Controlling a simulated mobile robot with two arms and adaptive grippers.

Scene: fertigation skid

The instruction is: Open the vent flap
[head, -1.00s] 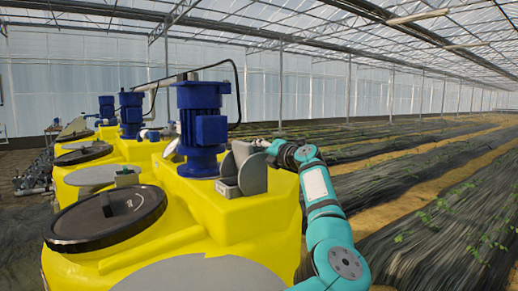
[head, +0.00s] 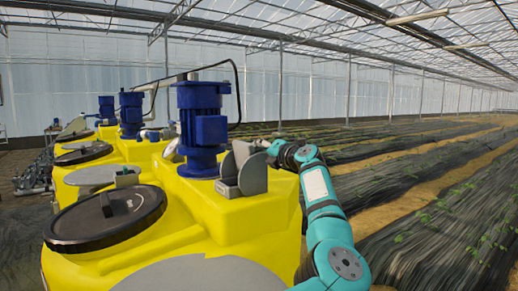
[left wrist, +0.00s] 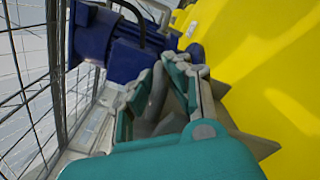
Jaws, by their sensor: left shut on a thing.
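The vent flap (head: 253,174) is a grey assembly of upright plates with a rounded front plate. It stands on the near yellow tank, just right of the large blue motor. My left gripper (head: 263,146) is at the far side of these plates, partly hidden by them. In the left wrist view my left gripper's teal and grey fingers (left wrist: 160,78) are closed around a grey rounded piece, which I take to be part of the flap. Brownish-grey plate edges (left wrist: 248,142) show beside the right finger. The exact contact is partly hidden. My right gripper is out of view.
The blue motor (head: 202,130) stands close to the left of the flap. A black round lid (head: 106,217) lies on the yellow tank (head: 240,225). More tanks and motors line up behind. Crop rows (head: 440,205) lie to the right.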

